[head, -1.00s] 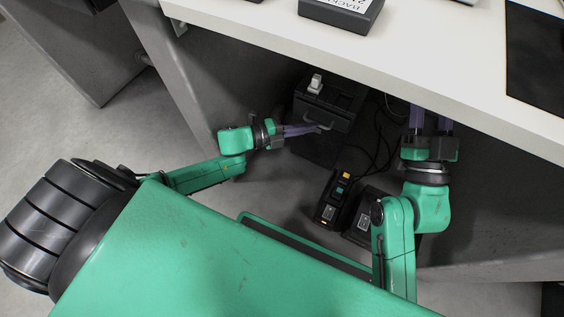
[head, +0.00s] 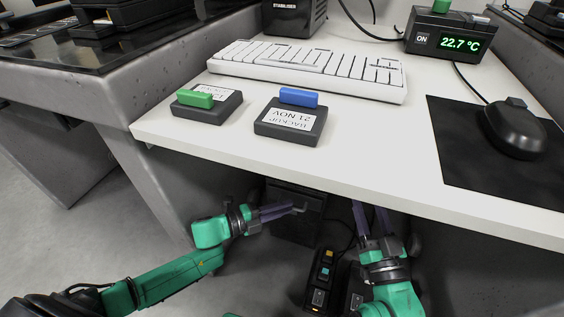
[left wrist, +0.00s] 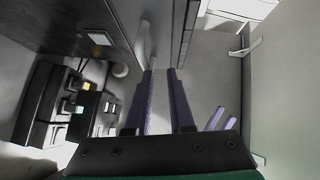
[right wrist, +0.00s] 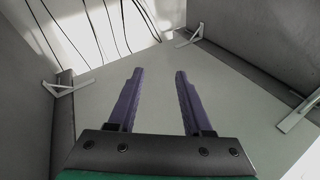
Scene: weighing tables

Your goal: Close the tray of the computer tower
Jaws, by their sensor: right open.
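The computer tower (head: 290,232) is a dark box under the desk, partly hidden by the desktop and my left gripper. A bar handle shows on it near my left fingertips; the pale handle (left wrist: 143,42) also shows in the left wrist view, by the left fingertip. I cannot tell how far the tray is out. My left gripper (head: 297,208) is at the tower's front, its fingers apart with a gap between them. Whether it touches the handle is unclear. My right gripper (head: 370,205) is open and empty under the desk, right of the tower.
The white desktop (head: 380,170) overhangs both grippers. On it are a keyboard (head: 310,72), two dark blocks with a green (head: 207,107) and a blue (head: 290,122) top, a mouse (head: 515,128) and a temperature display (head: 445,38). A dark device with coloured buttons (head: 322,280) stands right of the tower.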

